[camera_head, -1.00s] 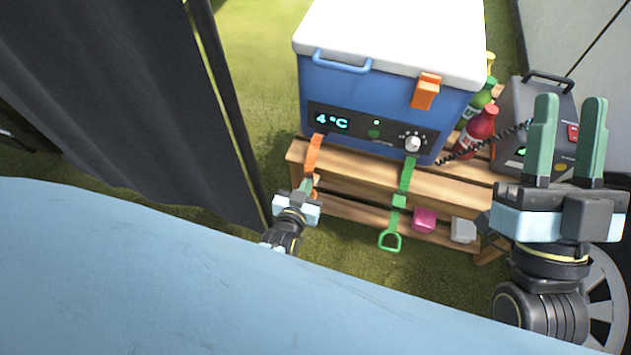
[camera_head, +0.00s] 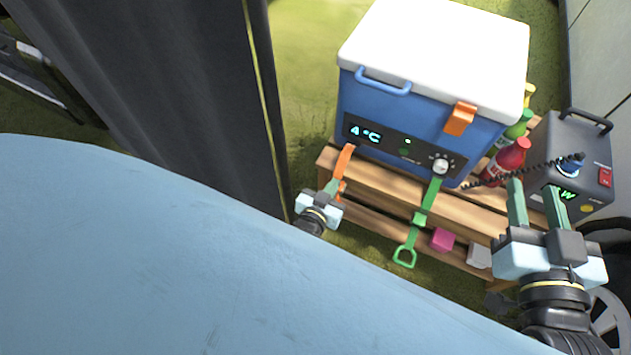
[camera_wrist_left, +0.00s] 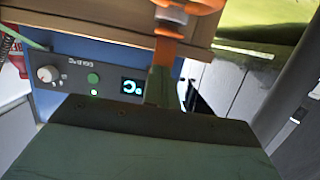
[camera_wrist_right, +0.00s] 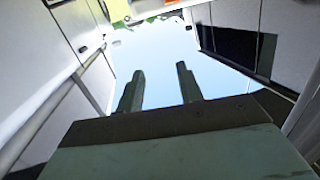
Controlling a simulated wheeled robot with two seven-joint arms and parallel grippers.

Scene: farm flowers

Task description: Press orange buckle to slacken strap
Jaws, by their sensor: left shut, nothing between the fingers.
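The orange strap (camera_head: 344,158) hangs from the front left of the blue cooler (camera_head: 418,105), over the wooden pallet. Its lower part with the orange buckle (camera_head: 341,187) is partly hidden behind my left gripper (camera_head: 333,188). My left gripper is shut and empty, with its tips at the strap by the buckle; I cannot tell whether they touch. The left wrist view shows the strap (camera_wrist_left: 166,48) just beyond the fingers, with an orange loop at the top edge. My right gripper (camera_head: 536,192) is open and empty, in front of the grey power box.
A green strap (camera_head: 428,195) with a pull handle hangs to the right. Pink (camera_head: 443,239) and white blocks sit on the wooden pallet (camera_head: 385,178). Bottles (camera_head: 508,158) and the grey power box (camera_head: 575,150) with a coiled cable stand right of the cooler. A dark curtain (camera_head: 190,90) hangs left.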

